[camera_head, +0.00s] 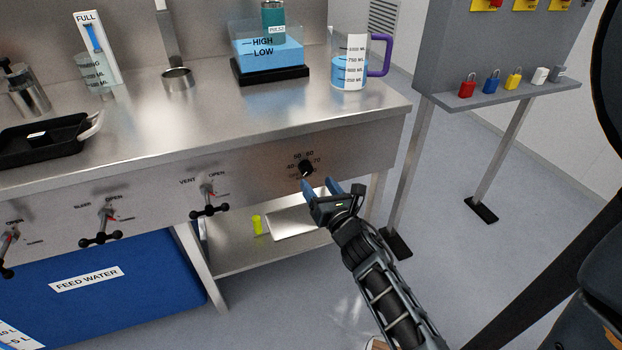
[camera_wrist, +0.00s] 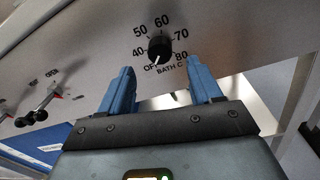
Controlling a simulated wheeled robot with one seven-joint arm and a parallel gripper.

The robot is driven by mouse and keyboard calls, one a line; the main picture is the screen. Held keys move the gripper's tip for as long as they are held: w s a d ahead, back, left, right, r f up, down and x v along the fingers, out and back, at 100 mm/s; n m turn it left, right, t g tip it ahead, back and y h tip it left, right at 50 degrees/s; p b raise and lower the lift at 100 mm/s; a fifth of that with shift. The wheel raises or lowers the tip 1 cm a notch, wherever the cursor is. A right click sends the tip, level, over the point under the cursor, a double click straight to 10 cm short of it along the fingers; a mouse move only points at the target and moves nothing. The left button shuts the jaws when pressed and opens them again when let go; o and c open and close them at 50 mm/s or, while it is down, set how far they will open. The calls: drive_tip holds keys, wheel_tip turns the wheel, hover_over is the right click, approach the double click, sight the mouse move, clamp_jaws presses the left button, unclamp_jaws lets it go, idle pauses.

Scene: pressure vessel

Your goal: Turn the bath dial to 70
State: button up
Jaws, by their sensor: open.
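The bath dial (camera_head: 305,168) is a small black knob on the steel front panel, below the counter's right part. In the wrist view the dial (camera_wrist: 159,48) has marks OFF, 40, 50, 60, 70 and 80 around it, with BATH C below. A pale pointer line on the knob points down and left, near OFF. My gripper (camera_head: 320,187) is open and empty, just below and in front of the dial. In the wrist view its two blue fingers (camera_wrist: 160,82) stand apart, with the dial showing beyond and between them. They do not appear to touch it.
A vent valve handle (camera_head: 209,198) and other valve handles stick out of the panel to the left. A lower shelf (camera_head: 240,256) holds a metal tray (camera_head: 298,217) and a yellow item (camera_head: 257,224). The water bath (camera_head: 270,72) and a purple-handled jug (camera_head: 350,70) stand on the counter above.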

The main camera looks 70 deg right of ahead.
sight(308, 170)
drive_tip(key=x, duration=0.5)
drive_tip(key=shift+w+d+p, duration=0.25)
drive_tip(key=shift+w+p, duration=0.05)
drive_tip(key=c, duration=1)
